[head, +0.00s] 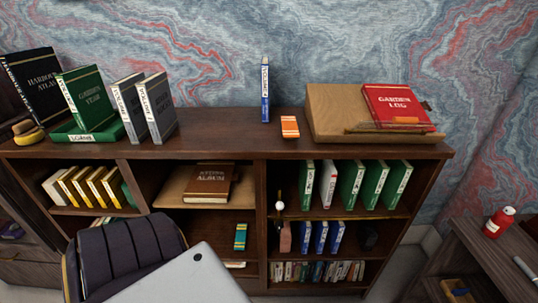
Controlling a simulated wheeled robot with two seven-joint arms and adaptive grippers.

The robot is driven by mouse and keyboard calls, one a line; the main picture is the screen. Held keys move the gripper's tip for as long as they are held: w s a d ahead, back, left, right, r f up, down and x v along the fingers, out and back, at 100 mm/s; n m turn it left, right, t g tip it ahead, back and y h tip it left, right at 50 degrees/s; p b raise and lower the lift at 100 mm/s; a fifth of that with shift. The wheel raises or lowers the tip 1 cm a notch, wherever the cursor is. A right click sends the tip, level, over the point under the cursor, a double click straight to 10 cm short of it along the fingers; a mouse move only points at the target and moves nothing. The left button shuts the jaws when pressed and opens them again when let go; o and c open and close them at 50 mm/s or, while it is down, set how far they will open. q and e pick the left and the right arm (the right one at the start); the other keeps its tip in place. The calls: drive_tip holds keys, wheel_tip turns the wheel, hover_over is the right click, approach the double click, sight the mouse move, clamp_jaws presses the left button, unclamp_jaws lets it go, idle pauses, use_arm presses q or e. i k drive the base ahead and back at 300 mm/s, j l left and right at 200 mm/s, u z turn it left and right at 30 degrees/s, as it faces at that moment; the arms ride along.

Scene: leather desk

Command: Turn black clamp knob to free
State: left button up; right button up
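I cannot make out a black clamp knob for certain. A small dark object (368,237) sits in the right bay of the bookcase, right of some blue books; its shape is too dim to tell. In the same bay, near the divider, a small white ball (279,206) shows above a dull pinkish block (285,238); whether they are joined is unclear. Neither of my grippers is in view.
A dark padded chair (125,255) and a grey flat panel (190,280) block the lower left front.

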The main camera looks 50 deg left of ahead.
sight(278, 224)
drive_tip(key=u, duration=1.45)
